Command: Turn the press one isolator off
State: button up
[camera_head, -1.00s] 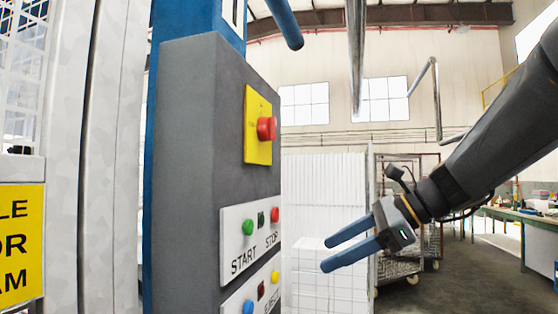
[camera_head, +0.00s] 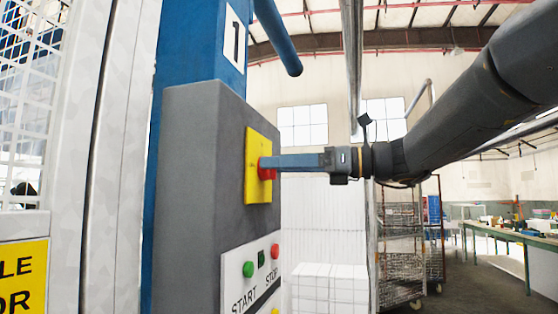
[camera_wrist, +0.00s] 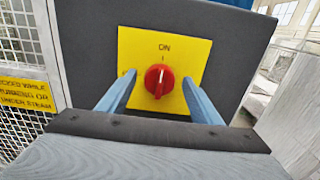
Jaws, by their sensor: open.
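The isolator is a red rotary knob (camera_wrist: 159,80) on a yellow plate (camera_wrist: 190,48), fixed to a dark grey control box (camera_head: 196,160). In the wrist view its white pointer stands roughly upright, towards the word ON above it. Lettering at the plate's left is mostly hidden by a finger. My gripper (camera_wrist: 160,105) is open, with one blue finger on each side of the knob and a visible gap to it on both sides. In the head view the fingers reach level to the knob (camera_head: 266,169) and partly cover it. The blue post above the box bears a 1.
Below the isolator is a white panel (camera_head: 240,290) with a green START button (camera_head: 248,269) and a red STOP button (camera_head: 275,251). Mesh guarding (camera_head: 28,100) stands at left. Wire trolleys (camera_head: 400,245) and a green bench (camera_head: 500,238) are behind at right.

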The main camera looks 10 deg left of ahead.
jog(key=shift+a, duration=0.3)
jog(key=c, duration=1.1)
jog(key=shift+o, duration=0.2)
